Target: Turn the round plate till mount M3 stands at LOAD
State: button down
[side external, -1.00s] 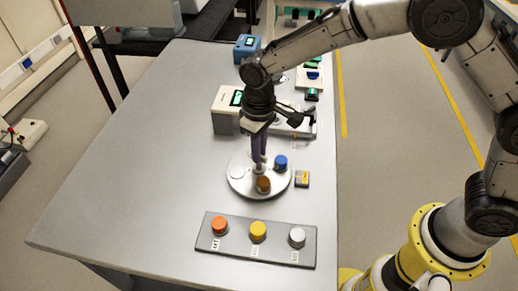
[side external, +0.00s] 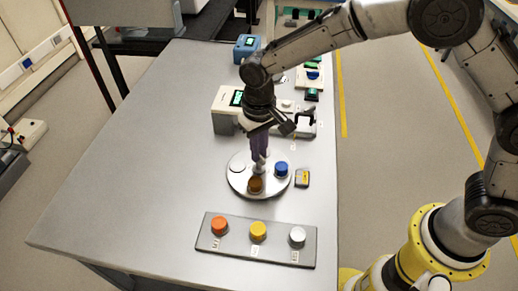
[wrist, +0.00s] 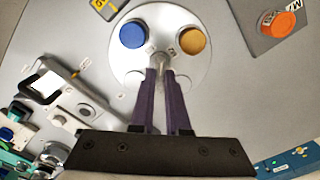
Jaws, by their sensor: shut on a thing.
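The round plate (side external: 240,184) is a pale disc on the bench; it also shows in the wrist view (wrist: 160,22). It bears a blue mount (side external: 281,169) at its right, a brown-orange mount (side external: 255,185) at its front and a pale mount (side external: 237,166) at its left. The wrist view shows the blue mount (wrist: 132,35) and the brown-orange one (wrist: 192,41) ahead of the fingers. My gripper (side external: 260,165) points down over the plate's middle, its purple fingers shut on the central knob (wrist: 160,63). I cannot read which mount is M3 or where LOAD is.
A small yellow-and-black tag (side external: 302,178) lies right of the plate. A grey panel (side external: 207,236) with orange, yellow and white caps lies in front. Behind stand a beige box with a display (side external: 226,112) and a blue device (side external: 246,46). The bench's left is clear.

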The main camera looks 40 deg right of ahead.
jog(key=shift+r, duration=0.15)
jog(key=c, duration=0.9)
grip_release()
notch_tip(320, 180, up, 14)
